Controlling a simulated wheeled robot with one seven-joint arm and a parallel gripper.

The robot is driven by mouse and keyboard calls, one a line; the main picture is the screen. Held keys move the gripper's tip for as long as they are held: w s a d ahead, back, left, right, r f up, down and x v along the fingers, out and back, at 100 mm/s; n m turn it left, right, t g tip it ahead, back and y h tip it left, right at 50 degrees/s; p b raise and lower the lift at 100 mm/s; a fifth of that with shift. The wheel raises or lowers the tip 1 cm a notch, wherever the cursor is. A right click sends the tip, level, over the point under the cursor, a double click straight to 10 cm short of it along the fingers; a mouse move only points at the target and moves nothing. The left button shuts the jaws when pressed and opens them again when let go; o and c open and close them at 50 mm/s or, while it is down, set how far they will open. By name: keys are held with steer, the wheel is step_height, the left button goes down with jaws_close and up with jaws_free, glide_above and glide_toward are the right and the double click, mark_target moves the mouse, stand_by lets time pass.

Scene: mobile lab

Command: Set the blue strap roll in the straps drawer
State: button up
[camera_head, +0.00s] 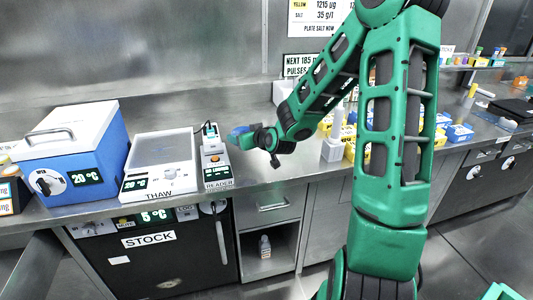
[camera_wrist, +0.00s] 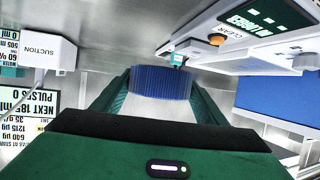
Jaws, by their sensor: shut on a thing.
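The blue strap roll (camera_wrist: 160,82) shows in the wrist view as a ridged blue cylinder between my gripper's two green fingers. In the head view my gripper (camera_head: 251,137) is above the counter, just right of the reader, with a bit of the blue roll (camera_head: 239,130) showing at its tip. The gripper is shut on the roll. A closed grey drawer (camera_head: 271,205) with a bar handle is below the counter's front edge. I see no readable straps label, so I cannot tell whether it is the straps drawer.
The reader (camera_head: 214,160), the thaw plate (camera_head: 160,165) and a blue-and-white box (camera_head: 75,150) stand left of the gripper on the steel counter. A white suction unit (camera_wrist: 45,47) shows in the wrist view. An open cubby with a bottle (camera_head: 265,246) is under the drawer.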

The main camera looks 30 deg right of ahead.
glide_above(269, 156)
steer(key=f, duration=0.6)
steer(key=shift+w+d+f, duration=0.1)
steer(key=shift+w+f, duration=0.2)
steer(key=shift+f, duration=2)
steer(key=shift+f, duration=0.2)
steer(key=o, duration=1.2)
steer(key=shift+o, duration=0.2)
steer(key=shift+s, duration=0.1)
